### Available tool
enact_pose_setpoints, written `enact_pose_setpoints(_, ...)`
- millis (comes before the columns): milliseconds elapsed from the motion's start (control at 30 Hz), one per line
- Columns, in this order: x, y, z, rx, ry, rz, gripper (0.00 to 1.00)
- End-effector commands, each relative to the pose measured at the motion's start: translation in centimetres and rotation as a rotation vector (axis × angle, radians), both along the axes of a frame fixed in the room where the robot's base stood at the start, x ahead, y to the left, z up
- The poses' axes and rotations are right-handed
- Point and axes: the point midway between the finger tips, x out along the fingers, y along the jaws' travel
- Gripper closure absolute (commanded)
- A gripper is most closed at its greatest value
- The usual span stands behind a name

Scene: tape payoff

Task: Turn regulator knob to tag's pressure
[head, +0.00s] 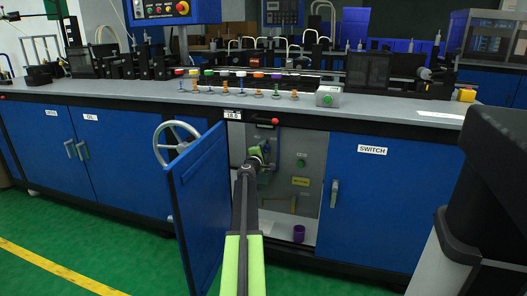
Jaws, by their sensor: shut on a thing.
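A white tag (232,115) reading "18.6" is on the bench's front edge, above an open cabinet bay. My gripper (259,157) reaches into this bay, at the end of my arm coming from the bottom of the picture. It is shut on what appears to be the regulator knob, at the regulator's place in the bay. The knob is mostly hidden by my gripper and arm, so its angle cannot be told. A dark upright part with a red piece (275,121) at its top stands just behind and right of my gripper. No gauge reading is legible.
A blue door (200,205) stands open left of my arm, with a grey handwheel (178,142) beyond it. The bay holds a green button (301,162), a yellow label (300,181) and a purple cup (299,233). The SWITCH door (370,205) is shut at right.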

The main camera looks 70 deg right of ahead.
Motion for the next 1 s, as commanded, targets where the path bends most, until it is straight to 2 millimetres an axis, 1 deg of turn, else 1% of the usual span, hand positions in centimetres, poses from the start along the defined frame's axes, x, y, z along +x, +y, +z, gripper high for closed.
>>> enact_pose_setpoints(200, -0.04, -0.11, 0.02, 0.008, -0.141, -0.001, 1.0)
enact_pose_setpoints(400, -0.01, -0.09, 0.02, 0.012, -0.224, 0.0, 1.0)
enact_pose_setpoints(633, 0.02, -0.09, 0.02, 0.015, -0.266, 0.0, 1.0)
enact_pose_setpoints(1000, 0.06, -0.07, 0.03, 0.015, -0.271, 0.0, 1.0)
